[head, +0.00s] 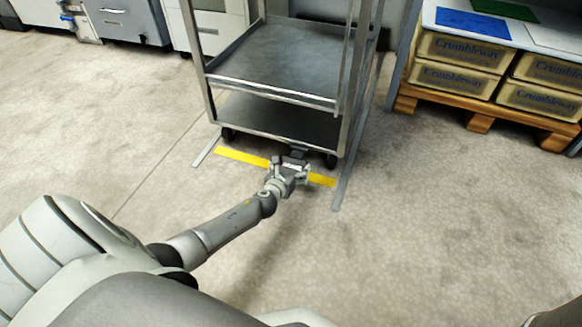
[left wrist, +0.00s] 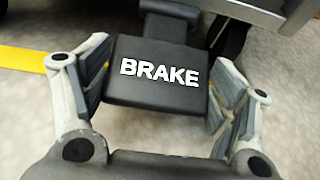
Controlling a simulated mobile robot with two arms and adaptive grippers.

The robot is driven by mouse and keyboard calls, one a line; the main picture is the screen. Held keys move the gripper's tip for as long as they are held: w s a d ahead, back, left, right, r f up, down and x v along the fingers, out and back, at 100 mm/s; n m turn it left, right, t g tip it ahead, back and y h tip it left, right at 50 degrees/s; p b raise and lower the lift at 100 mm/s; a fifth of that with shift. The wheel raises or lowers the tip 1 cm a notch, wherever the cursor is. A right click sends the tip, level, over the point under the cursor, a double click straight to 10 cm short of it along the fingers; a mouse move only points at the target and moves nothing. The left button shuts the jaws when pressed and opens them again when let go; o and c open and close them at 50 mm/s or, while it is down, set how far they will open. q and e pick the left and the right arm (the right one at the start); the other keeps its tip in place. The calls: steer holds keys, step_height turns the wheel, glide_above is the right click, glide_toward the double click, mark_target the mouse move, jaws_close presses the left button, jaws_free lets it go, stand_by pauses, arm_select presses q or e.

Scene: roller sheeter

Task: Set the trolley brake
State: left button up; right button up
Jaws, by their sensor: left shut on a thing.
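The steel trolley (head: 275,122) stands upright with open shelves and dark casters under its lowest shelf. Its brake pedal is a black block with white lettering "BRAKE" (left wrist: 158,85), joined to the trolley by a narrower black stem. In the head view the pedal (head: 297,152) shows only as a small dark piece at the trolley's front lower edge. My left gripper (head: 290,168) is low at that edge, shut on the brake pedal. In the left wrist view its two fingers (left wrist: 160,75) lie on either side of the pedal. My right gripper is not in view.
A yellow floor stripe (head: 240,157) runs in front of the trolley, with grey rails (head: 346,183) at its sides. Crumbleway crates (head: 455,80) sit on a wooden pallet (head: 480,122) at the right. Grey cabinets (head: 127,20) stand behind left. The floor in front is clear.

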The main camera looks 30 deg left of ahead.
arm_select(q)
steer(key=shift+s+d+f, duration=0.1)
steer(key=shift+s+f, duration=0.1)
steer(key=shift+f, duration=0.3)
steer(key=o, duration=1)
steer(key=shift+o, duration=1.2)
steer(key=shift+f, duration=0.15)
steer(key=shift+o, duration=0.9)
steer(key=shift+w+r, duration=0.2)
steer(key=shift+r, duration=0.1)
steer(key=shift+s, duration=0.1)
steer(key=v, duration=1.1)
steer(key=shift+s+r, duration=0.25)
steer(key=shift+s, duration=0.1)
steer(key=shift+d, duration=0.1)
